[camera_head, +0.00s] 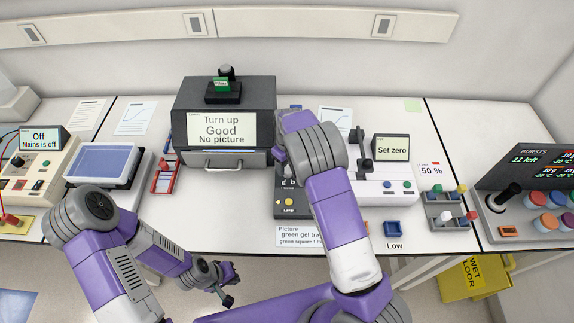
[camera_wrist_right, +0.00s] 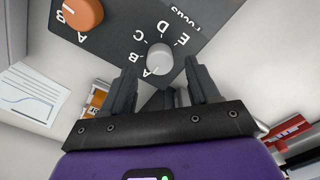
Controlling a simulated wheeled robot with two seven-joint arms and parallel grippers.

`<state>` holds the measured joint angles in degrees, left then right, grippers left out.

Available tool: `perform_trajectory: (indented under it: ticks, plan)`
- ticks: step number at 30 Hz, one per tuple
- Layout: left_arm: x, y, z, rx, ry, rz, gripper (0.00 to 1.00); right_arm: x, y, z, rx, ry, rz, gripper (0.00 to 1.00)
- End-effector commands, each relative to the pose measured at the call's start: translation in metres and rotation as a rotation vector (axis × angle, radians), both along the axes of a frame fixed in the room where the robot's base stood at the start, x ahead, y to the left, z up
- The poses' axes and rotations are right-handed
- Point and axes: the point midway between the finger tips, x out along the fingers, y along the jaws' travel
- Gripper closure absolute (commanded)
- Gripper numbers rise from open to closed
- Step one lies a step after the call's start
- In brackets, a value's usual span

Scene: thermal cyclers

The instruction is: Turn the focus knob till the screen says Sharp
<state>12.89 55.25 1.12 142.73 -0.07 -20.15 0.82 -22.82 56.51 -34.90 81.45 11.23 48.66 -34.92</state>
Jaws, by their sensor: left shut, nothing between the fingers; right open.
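The screen (camera_head: 222,131) on the dark imaging box reads "Turn up", "Good", "No picture". The focus knob (camera_wrist_right: 160,58) is pale grey and round, in the right wrist view, on a dark panel marked FOCUS with letters A to E around it. My right gripper (camera_wrist_right: 163,82) is open, its two fingers pointing toward the knob, one on either side in the picture; I cannot tell whether they touch it. In the head view my right arm hides the knob and that gripper. My left gripper (camera_head: 228,291) is shut and empty, low in front of the bench.
An orange knob (camera_wrist_right: 82,12) sits near the focus knob.

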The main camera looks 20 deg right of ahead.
Motion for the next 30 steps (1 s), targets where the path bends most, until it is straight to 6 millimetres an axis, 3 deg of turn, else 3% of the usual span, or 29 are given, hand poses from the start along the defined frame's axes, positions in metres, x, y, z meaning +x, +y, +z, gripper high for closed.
perform_trajectory:
  ticks: [6,15,26,30]
  plan:
    - [0.0,0.0,0.001,0.0,-0.001,0.0,1.0,0.0,0.0,-0.021,0.0,-0.001,-0.001,0.4]
    - [0.0,0.0,0.001,0.0,-0.001,0.0,1.0,0.0,0.0,-0.024,0.0,-0.001,-0.001,0.4]
    - [0.0,0.0,0.001,0.0,-0.001,0.0,1.0,0.0,0.0,-0.024,0.0,-0.001,-0.001,0.95]
    - [0.0,0.0,0.001,0.0,-0.001,0.0,1.0,0.0,0.0,-0.023,0.0,-0.001,-0.005,0.96]
